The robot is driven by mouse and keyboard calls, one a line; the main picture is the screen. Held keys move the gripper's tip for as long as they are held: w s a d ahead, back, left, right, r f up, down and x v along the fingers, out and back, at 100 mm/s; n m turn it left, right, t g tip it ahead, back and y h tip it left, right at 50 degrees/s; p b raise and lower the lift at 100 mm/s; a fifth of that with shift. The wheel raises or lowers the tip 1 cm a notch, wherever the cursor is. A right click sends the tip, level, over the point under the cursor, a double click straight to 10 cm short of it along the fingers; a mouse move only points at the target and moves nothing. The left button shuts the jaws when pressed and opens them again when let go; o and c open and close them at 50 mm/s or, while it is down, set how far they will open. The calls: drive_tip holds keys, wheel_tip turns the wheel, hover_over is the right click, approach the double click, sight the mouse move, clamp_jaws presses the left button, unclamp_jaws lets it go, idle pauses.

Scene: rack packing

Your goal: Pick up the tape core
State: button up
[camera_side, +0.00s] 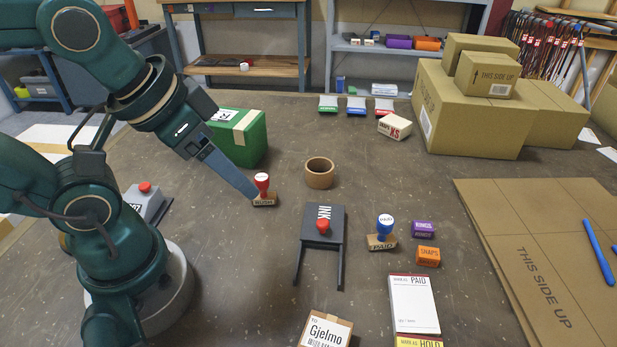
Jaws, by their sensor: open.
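The tape core (319,181) is a short brown cardboard ring. It stands on the table near the middle of the side view, with its hollow opening facing up. My gripper (254,197) reaches down from the upper left, with its tip beside the red-handled RUSH stamp (263,187). The tip is left of the tape core and apart from it. My gripper is open, and I see nothing held in it. The gap between its fingers is hard to make out from this side.
A green box (240,140) stands behind my gripper. A dark ink pad (321,224) on a stand lies in front of the core. A blue PAID stamp (385,228) and small purple (423,229) and orange (428,257) boxes sit to the right. Large cartons (470,110) stand at the back right.

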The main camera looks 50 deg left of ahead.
drive_tip(key=o, duration=0.4)
drive_tip(key=shift+c, duration=0.2)
